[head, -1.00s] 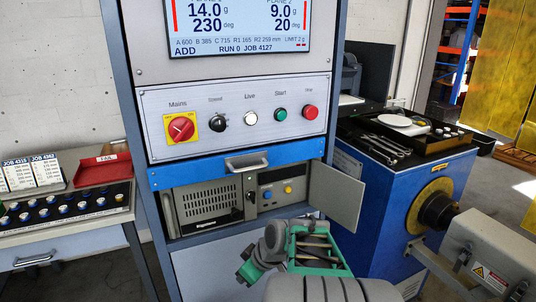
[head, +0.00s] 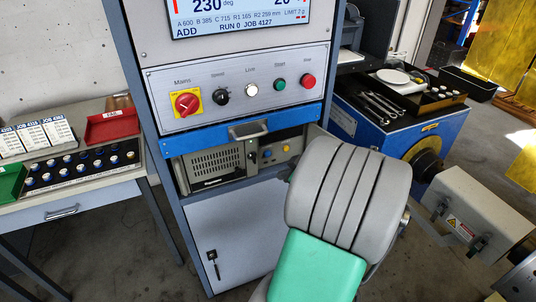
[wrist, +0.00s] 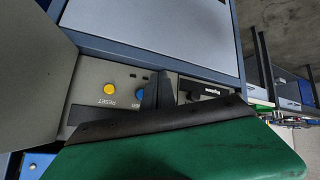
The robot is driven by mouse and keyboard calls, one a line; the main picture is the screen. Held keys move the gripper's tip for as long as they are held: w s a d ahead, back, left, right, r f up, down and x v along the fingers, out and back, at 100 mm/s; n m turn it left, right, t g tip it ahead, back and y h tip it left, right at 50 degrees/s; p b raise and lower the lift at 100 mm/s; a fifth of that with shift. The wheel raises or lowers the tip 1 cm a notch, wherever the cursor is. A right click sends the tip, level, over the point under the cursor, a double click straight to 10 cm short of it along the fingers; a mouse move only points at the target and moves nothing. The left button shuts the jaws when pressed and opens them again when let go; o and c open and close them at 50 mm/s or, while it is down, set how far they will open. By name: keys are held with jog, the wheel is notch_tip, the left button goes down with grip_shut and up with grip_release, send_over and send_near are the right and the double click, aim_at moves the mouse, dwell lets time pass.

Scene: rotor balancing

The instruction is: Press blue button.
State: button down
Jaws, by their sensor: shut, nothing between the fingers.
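The blue button (wrist: 141,94) shows in the wrist view on a grey panel, partly covered by the dark tip of my gripper (wrist: 158,90). The gripper is shut and empty, with its tip in front of the panel close beside the button. I cannot tell whether it touches the button. A yellow button (wrist: 110,88) sits left of the blue one, above an upside-down RESET label.
The compartment's open door (wrist: 35,90) stands close on the left in the wrist view. A blue drawer front with a handle (head: 248,130) lies above the compartment. The upper panel carries a red mains switch (head: 187,102). A parts table (head: 75,198) stands left.

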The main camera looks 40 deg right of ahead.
aim_at(268, 154)
jog(key=shift+w+d, duration=0.3)
jog(key=shift+w, duration=0.8)
jog(key=shift+w+d, duration=0.35)
jog(key=shift+w, duration=0.8)
jog(key=shift+w+d, duration=0.3)
jog(key=shift+w, duration=0.8)
jog(key=shift+b, duration=0.3)
jog(key=shift+w+d, duration=0.15)
jog(key=shift+w, duration=0.25)
jog(key=shift+w+d+b, duration=0.1)
jog(key=shift+w+b, duration=0.25)
jog(key=shift+s+a+b, duration=0.25)
jog(key=shift+s+b, duration=0.05)
jog(key=shift+s, duration=0.45)
